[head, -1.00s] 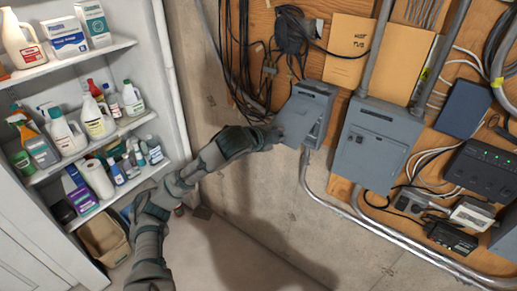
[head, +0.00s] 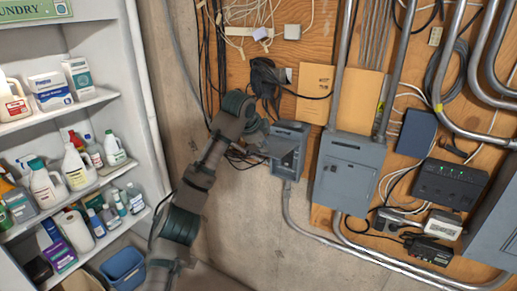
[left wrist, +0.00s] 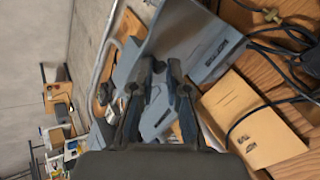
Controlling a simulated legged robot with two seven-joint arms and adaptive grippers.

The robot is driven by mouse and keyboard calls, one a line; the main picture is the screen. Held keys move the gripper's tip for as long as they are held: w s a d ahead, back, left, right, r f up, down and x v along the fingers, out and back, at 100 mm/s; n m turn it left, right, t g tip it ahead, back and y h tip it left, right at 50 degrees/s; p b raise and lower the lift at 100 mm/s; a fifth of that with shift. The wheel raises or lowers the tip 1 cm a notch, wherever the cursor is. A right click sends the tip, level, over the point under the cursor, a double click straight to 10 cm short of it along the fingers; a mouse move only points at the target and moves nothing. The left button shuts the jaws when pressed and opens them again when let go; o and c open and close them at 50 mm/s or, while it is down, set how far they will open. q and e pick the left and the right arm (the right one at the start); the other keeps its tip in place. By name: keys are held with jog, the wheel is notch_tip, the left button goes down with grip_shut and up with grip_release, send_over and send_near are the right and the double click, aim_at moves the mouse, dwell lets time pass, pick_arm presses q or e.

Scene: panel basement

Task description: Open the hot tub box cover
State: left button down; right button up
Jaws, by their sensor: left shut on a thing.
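The hot tub box is a small grey electrical box (head: 296,131) on the wall, left of a larger grey box in the head view. Its grey cover (head: 278,148) stands partly open, and some of the inside shows at its right. My left gripper (head: 264,146) is at the cover's left side, partly hidden by my own arm. In the left wrist view the cover (left wrist: 192,42) is a grey panel with lettering, and the left gripper's fingertips (left wrist: 160,68) are shut on its edge. My right gripper is in neither view.
The larger grey box (head: 348,172) and metal conduits stand close on the right. Dark cables (head: 268,80) hang above. A shelf of bottles (head: 75,165) is at the left, with a blue bin (head: 123,268) low beside it.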

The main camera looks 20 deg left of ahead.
pick_arm(q)
jog(key=shift+w+f, duration=0.15)
jog(key=shift+f, duration=0.1)
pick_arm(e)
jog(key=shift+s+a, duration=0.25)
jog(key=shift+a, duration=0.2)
pick_arm(q)
jog(key=c, duration=1.3)
grip_release()
jog(key=shift+w, duration=0.1)
jog(key=shift+o, duration=0.8)
jog(key=shift+w+f, duration=0.15)
jog(key=shift+w, duration=0.2)
jog(key=shift+w+a+f, duration=0.1)
jog(key=shift+w+a, duration=0.05)
jog(key=shift+w, duration=0.15)
jog(key=shift+s+r, duration=0.15)
jog(key=shift+r, duration=0.05)
jog(key=shift+d, duration=0.2)
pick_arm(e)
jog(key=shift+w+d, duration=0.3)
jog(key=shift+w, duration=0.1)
pick_arm(q)
jog(key=shift+r, duration=0.1)
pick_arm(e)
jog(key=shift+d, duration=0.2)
